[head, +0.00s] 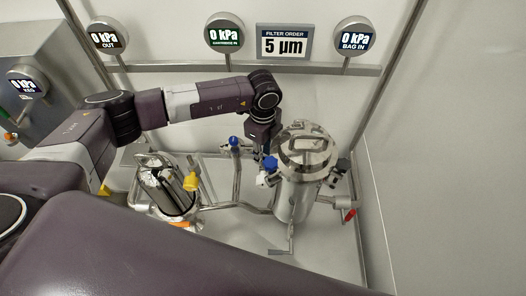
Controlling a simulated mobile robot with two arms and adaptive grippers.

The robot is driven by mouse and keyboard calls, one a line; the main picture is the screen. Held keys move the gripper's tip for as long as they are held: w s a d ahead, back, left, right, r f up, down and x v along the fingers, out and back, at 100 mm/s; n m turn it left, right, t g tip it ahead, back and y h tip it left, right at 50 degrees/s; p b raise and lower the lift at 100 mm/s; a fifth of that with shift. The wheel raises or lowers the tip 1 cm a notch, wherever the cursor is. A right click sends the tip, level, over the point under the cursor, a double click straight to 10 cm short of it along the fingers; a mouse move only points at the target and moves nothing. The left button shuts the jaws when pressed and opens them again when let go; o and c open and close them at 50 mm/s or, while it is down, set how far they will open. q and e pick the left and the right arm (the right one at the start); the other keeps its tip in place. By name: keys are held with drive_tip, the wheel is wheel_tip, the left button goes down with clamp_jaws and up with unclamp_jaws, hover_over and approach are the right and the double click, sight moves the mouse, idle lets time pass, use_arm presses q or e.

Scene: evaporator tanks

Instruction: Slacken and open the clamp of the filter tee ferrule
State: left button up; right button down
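A shiny steel filter housing (303,165) with a domed lid stands right of centre. At its upper left side is a small fitting with a blue knob (270,162) and a white part (262,179). My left gripper (259,155) points down just above and beside this fitting, close to the housing's left wall. Its fingertips are small and partly lost against the fitting, so I cannot tell whether they are open or touching it. I cannot clearly make out the tee ferrule or its clamp. My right gripper is not in view.
A second steel vessel (164,190) with a yellow handle (191,180) stands at left. A blue-topped valve (235,143) rises from the piping between. A dark clamp-like fitting (341,166) and red handle (349,215) sit right of the housing. Gauges (224,35) line the wall.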

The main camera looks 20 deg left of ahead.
use_arm(q)
drive_tip(key=shift+f, duration=0.25)
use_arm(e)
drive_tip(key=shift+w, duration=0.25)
use_arm(q)
drive_tip(key=shift+c, duration=0.3)
clamp_jaws()
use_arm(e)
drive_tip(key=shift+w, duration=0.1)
